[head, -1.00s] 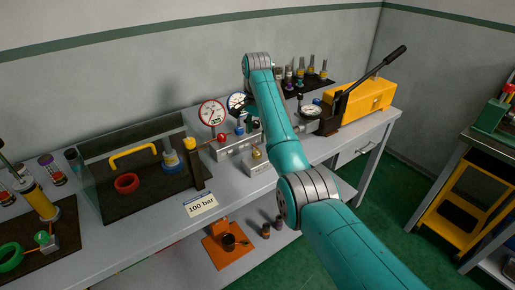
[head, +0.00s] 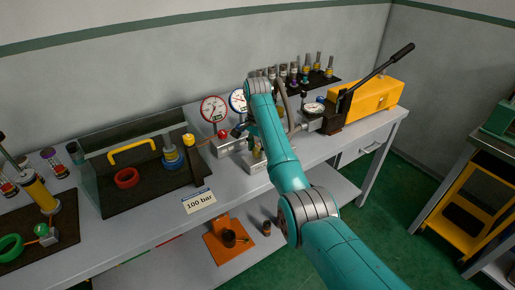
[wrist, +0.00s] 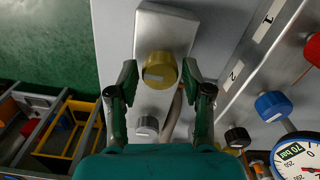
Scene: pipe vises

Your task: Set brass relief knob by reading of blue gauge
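The brass knob (wrist: 160,70) sits on a pale metal block (wrist: 166,22), with a white mark on its face. My gripper (wrist: 159,76) is open, with one finger on each side of the brass knob and a small gap showing at both sides. In the head view my arm partly hides the block (head: 254,166) and my gripper. The blue-rimmed gauge (head: 238,101) stands behind my arm, partly covered. A gauge that looks blue-rimmed (wrist: 299,160) is cut off at the wrist view's corner; its reading is unclear. A card (head: 199,202) reads "100 bar".
Blue (wrist: 273,105), black (wrist: 237,137) and red (wrist: 314,50) knobs line the manifold at right. A red-rimmed gauge (head: 213,110), clear-walled box (head: 92,183) and yellow pump (head: 372,98) stand on the bench.

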